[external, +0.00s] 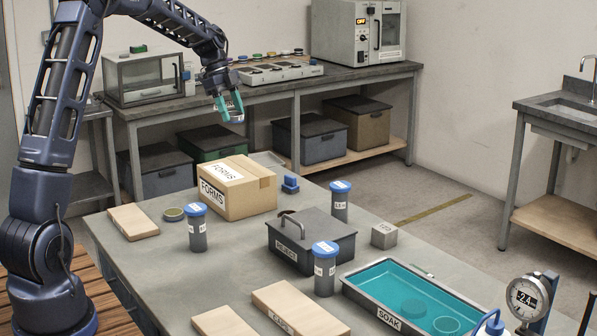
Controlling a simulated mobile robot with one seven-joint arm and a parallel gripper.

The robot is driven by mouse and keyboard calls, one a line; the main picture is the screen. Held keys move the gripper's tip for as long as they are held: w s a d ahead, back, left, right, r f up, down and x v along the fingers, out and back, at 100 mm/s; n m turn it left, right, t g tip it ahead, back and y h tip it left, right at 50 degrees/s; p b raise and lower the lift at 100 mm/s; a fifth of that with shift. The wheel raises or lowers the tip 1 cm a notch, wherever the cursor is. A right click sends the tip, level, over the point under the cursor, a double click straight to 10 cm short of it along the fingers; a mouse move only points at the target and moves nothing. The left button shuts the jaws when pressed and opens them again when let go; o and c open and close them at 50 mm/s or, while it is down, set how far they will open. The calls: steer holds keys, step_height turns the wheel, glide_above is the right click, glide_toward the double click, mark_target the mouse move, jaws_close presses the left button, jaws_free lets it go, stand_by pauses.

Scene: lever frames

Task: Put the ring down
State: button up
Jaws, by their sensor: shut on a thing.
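My gripper (229,106) has teal fingertips and is raised in the air beyond the far edge of the grey table (165,265), above the taped FORMS box as seen here. It is shut on a small pale, silvery thing (234,118), which seems to be the ring. The fingers hide part of it, and it is too small to make out fully. It touches nothing below.
The table holds a FORMS carton (237,189), a dark REJECT box (312,245), several blue-capped canisters, a metal cube (384,235), flat cartons and a shallow round dish (174,214). A SOAK tray (372,303) holds teal liquid with round things in it. A dial gauge (526,298) stands front right.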

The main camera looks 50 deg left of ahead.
mark_target(238, 170)
step_height(238, 170, down, 14)
steer(key=shift+f, duration=0.25)
stand_by(0.3)
steer(key=shift+f, duration=0.15)
steer(key=o, duration=1)
